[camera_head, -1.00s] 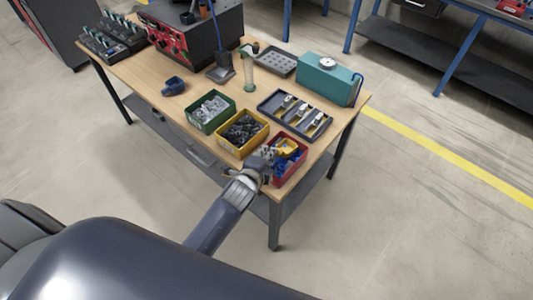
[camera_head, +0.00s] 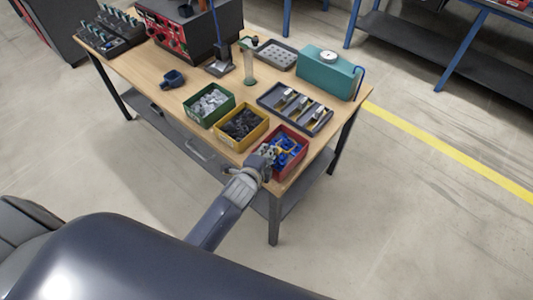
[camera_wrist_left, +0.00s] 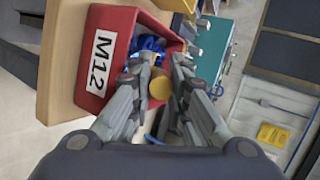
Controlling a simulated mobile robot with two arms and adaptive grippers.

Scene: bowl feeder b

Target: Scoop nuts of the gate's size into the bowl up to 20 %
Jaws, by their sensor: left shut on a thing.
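My left gripper (camera_head: 267,158) is over the near side of the red bin (camera_head: 298,172) at the table's front corner. It is shut on what looks like a yellow scoop (camera_head: 279,151), mostly hidden by the fingers and bin contents. In the left wrist view the scoop's round yellow end (camera_wrist_left: 160,88) shows between the fingertips (camera_wrist_left: 158,75). The red bin, labelled M12 (camera_wrist_left: 101,62), holds blue nuts (camera_head: 290,145). The yellow bin (camera_head: 238,146) holds dark nuts and the green bin (camera_head: 203,120) holds pale grey ones. My right gripper is out of view.
A dark tray (camera_head: 287,121) with several slotted pieces lies behind the bins. A teal box (camera_head: 328,75) with a round dial, a clear cylinder (camera_head: 248,68) and a grey holed tray (camera_head: 275,54) stand farther back. A small blue container (camera_head: 173,79) sits left on free wood.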

